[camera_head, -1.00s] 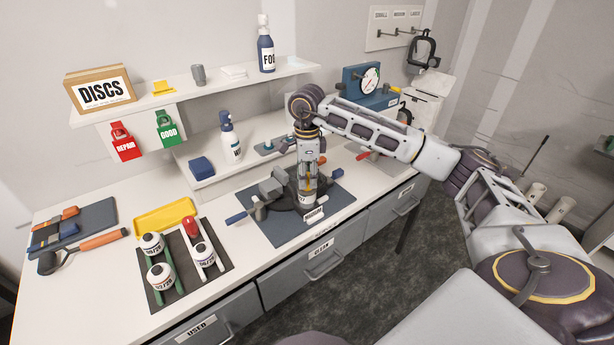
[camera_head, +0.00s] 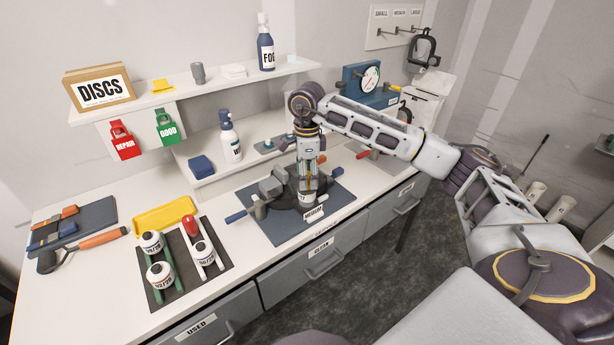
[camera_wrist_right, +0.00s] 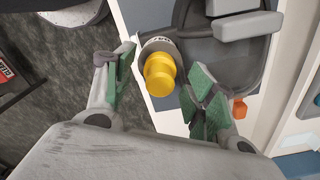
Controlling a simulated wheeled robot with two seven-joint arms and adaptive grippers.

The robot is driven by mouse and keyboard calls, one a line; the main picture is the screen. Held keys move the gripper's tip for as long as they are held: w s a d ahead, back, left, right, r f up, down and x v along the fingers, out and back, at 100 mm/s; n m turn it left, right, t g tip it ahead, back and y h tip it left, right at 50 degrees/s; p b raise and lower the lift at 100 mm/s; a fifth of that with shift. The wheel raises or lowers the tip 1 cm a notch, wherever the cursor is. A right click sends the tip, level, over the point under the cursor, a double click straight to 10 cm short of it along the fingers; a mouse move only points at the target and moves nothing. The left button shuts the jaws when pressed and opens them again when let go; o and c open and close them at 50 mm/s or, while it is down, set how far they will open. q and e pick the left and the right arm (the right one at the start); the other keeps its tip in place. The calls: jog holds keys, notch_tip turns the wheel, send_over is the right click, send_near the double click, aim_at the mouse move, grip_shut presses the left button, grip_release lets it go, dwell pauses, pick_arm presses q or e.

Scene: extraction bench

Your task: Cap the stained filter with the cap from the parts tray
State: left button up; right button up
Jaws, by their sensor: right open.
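My right gripper (camera_head: 308,187) points down over the black holder on the blue mat, above a white labelled cylinder (camera_head: 305,201). In the right wrist view, the gripper (camera_wrist_right: 160,66) is open, its green-padded fingers on either side of a yellow cap (camera_wrist_right: 160,75). The yellow cap sits on top of the cylinder, whose pale labelled rim (camera_wrist_right: 157,46) shows; gaps separate it from both fingers. From the head, the gripper largely hides the cap. A yellow tray (camera_head: 150,222) lies at the left of the bench. Stains cannot be made out. My left gripper is not in view.
Labelled white filters (camera_head: 160,274) stand on a dark mat (camera_head: 222,262) at the left, one rack there having a red part (camera_head: 190,224). A grey clamp (camera_head: 271,187) with a blue handle (camera_head: 236,217) is just left of the gripper. Shelves rise behind.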

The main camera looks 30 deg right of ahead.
notch_tip(320, 180, up, 11)
jog(key=shift+r, duration=0.2)
dwell(0.6)
dwell(1.1)
